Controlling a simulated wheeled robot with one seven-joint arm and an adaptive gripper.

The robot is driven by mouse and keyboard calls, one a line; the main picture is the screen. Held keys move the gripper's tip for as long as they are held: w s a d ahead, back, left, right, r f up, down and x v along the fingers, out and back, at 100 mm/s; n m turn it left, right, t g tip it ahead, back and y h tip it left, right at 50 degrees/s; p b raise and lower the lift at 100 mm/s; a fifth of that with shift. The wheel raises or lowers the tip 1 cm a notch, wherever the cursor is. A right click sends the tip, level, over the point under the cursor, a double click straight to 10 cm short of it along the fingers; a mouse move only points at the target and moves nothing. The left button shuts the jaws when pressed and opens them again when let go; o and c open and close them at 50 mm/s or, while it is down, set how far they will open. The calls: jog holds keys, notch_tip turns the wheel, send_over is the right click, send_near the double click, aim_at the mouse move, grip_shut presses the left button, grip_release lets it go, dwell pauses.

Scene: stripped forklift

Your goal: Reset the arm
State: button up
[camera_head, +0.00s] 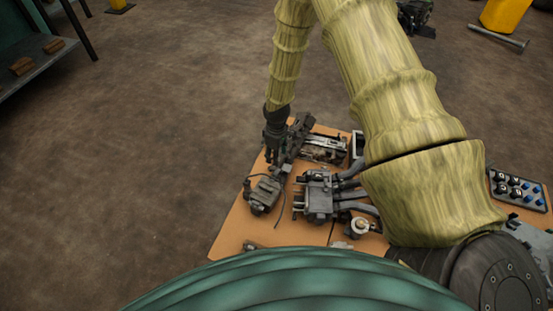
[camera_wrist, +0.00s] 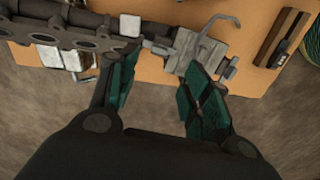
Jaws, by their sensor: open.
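My arm reaches across the head view and bends down to my gripper (camera_head: 284,148) over the orange board. In the wrist view my gripper (camera_wrist: 160,92) is open, with its green-padded fingers well apart and nothing between them. The orange board's edge (camera_wrist: 150,74) passes just ahead of the gap, and brown floor shows between the fingers. A grey metal part (camera_wrist: 205,52) lies beyond the right finger. A dark manifold-like part (camera_wrist: 60,36) with round holes lies beyond the left finger. Whether the fingers touch either part is unclear.
The orange board (camera_head: 234,228) carries several grey machine parts, including a block with pipes (camera_head: 319,195) and a small part (camera_head: 264,192). A button panel (camera_head: 519,190) is at right. A shelf (camera_head: 35,62) stands at upper left. Floor at left is clear.

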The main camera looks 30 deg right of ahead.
jog(key=shift+r, duration=0.3)
dwell(0.4)
jog(key=s+a+f+m+y, duration=0.1)
jog(key=s+a+f+m, duration=0.2)
jog(key=s, duration=0.6)
jog(key=s+a+f+m, duration=0.1)
jog(key=s+a+f, duration=0.35)
jog(key=s, duration=0.45)
jog(key=s+a+r+m, duration=0.1)
jog(key=s+m, duration=0.1)
jog(key=s, duration=0.7)
jog(key=s+a+r+m, duration=0.1)
jog(key=s+a, duration=0.1)
jog(key=s, duration=0.7)
notch_tip(320, 180, up, 25)
jog(key=h+p, duration=0.1)
jog(key=p, duration=2.3)
jog(key=shift+s+d, duration=0.2)
jog(key=shift+s, duration=0.05)
